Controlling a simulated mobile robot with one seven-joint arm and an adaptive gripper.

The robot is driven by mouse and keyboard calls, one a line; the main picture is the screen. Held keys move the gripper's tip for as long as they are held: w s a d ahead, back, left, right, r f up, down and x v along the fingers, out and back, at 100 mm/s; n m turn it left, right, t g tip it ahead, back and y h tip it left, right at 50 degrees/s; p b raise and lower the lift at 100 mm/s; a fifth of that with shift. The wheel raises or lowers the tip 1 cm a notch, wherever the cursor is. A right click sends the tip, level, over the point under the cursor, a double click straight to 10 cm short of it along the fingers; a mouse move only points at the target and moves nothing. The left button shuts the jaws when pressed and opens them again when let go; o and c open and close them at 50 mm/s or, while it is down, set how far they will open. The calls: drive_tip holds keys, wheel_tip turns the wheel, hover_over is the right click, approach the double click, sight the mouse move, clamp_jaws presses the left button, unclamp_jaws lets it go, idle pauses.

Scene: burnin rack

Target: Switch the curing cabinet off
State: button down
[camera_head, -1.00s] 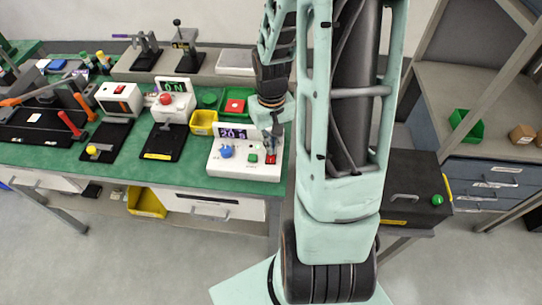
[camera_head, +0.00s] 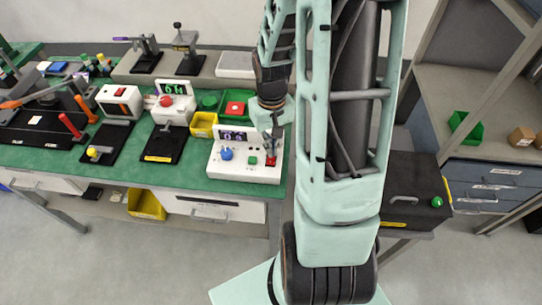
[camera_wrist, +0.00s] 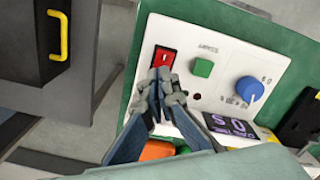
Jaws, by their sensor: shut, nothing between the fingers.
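A white control panel (camera_head: 228,172) sits at the right end of the green bench. It bears a blue knob (camera_wrist: 249,89), a green button (camera_wrist: 203,67) and a red rocker switch (camera_wrist: 163,58) in a dark frame. Its purple display (camera_wrist: 230,127) appears upside down in the wrist view. My gripper (camera_wrist: 167,78) is shut and empty, with its fingertips at the lower edge of the red switch; whether they touch it I cannot tell. In the head view, my gripper (camera_head: 271,146) partly covers the switch. A black cabinet (camera_head: 408,190) with a green lamp or knob stands right of my arm.
A yellow bin (camera_head: 203,125) and a red button on a green base (camera_head: 235,108) stand behind the panel. A white box with a green display (camera_head: 175,104) is to the left. Bare floor lies in front of the bench.

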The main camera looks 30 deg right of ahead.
drive_tip(key=shift+r+p, duration=2.1)
drive_tip(key=shift+r, duration=0.8)
